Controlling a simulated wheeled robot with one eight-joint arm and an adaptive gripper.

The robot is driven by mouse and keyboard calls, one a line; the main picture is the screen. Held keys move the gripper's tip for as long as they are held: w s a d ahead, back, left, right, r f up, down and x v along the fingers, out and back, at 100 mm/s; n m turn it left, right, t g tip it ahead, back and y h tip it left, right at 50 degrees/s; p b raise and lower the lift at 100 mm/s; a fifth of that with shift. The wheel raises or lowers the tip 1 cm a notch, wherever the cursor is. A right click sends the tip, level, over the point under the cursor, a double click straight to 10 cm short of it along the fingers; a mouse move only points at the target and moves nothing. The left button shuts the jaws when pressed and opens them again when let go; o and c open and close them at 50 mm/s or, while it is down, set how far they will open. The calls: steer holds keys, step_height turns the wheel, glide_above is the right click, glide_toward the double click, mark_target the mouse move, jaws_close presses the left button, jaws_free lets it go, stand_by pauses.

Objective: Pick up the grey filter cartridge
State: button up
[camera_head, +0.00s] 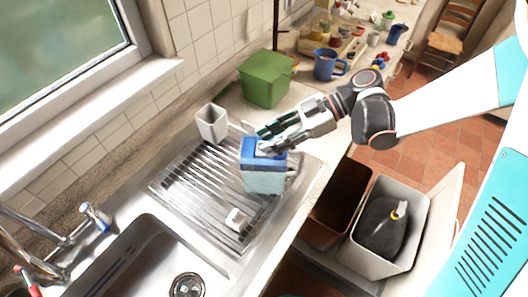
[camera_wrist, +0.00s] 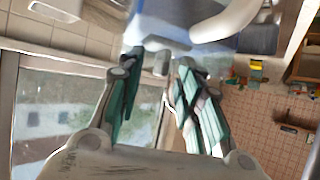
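A water jug (camera_head: 264,180) with a pale blue body and a blue top stands on the ribbed drainer. It fills the top of the wrist view (camera_wrist: 165,22), with its pale handle (camera_wrist: 225,20) to the right. A small grey piece (camera_wrist: 162,63) shows at the jug's near edge; it may be the filter cartridge, but I cannot tell for sure. My gripper (camera_head: 262,140) is at the jug's top. In the wrist view its green-padded fingers (camera_wrist: 160,65) are apart, on either side of the grey piece, with visible gaps.
A whitish square cup (camera_head: 212,123) and a small white block (camera_head: 236,219) are on the drainer (camera_head: 190,175). A green box (camera_head: 265,80) and blue pitcher (camera_head: 326,64) stand behind. The sink (camera_head: 130,265) is at front left, an open bin (camera_head: 385,225) at right.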

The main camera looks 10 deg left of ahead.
jaws_close()
steer(key=shift+r, duration=0.1)
